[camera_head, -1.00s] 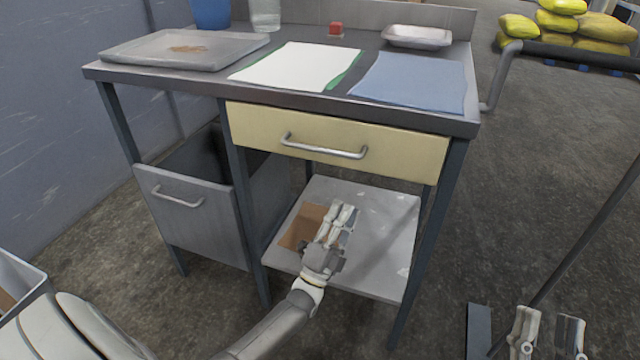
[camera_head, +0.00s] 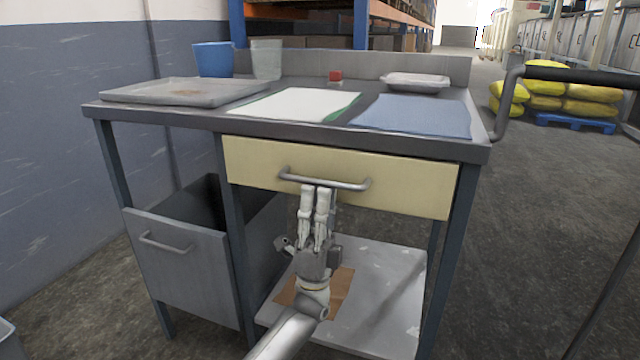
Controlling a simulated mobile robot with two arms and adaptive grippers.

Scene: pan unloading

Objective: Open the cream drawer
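The cream drawer (camera_head: 410,190) sits under the top of a grey workbench (camera_head: 300,132). It looks shut, with its front flush in the frame. A curved metal handle (camera_head: 345,185) runs across the drawer front. My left gripper (camera_head: 315,189) points up at the handle from below, its fingertips at or just under the bar, left of its middle. The two pale fingers appear close together with a thin gap; whether they touch or straddle the bar cannot be told. Nothing else shows in them. My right gripper is out of view.
An open grey bin drawer (camera_head: 185,265) tilts out at lower left. A lower shelf (camera_head: 385,300) bears a brown patch. On top are a tray (camera_head: 185,92), a white sheet, a blue cloth (camera_head: 415,115) and containers. A black-gripped bar (camera_head: 580,75) sticks out at right.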

